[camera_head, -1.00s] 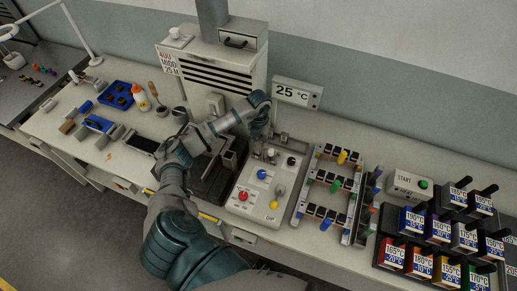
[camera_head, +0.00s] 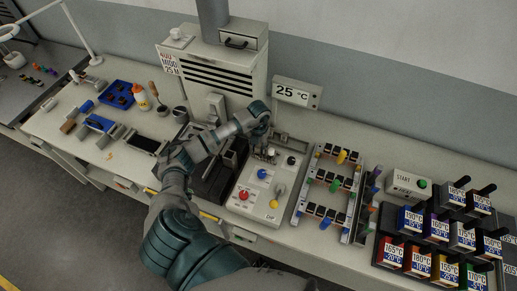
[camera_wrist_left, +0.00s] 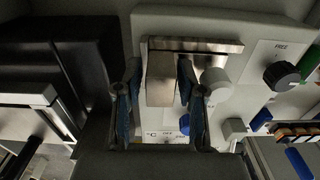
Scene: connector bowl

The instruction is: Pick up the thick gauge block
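A grey metal block (camera_wrist_left: 160,82), which looks like the thick gauge block, stands in the left wrist view in front of a flat metal plate (camera_wrist_left: 205,46) on the control box. My left gripper (camera_wrist_left: 159,82) has its two blue-padded fingers on either side of the block, with narrow gaps showing, so it looks open around it. In the head view my left gripper (camera_head: 264,146) is low over the back of the control box (camera_head: 238,217); the block is too small to make out there. My right gripper is not in view.
The control box carries blue, red, yellow and black knobs. To its right stand a rack of colored parts (camera_head: 330,183), a START box (camera_head: 408,184) and several temperature-labelled blocks (camera_head: 440,228). A large cabinet (camera_head: 215,75) and a 25 °C display (camera_head: 297,94) stand behind.

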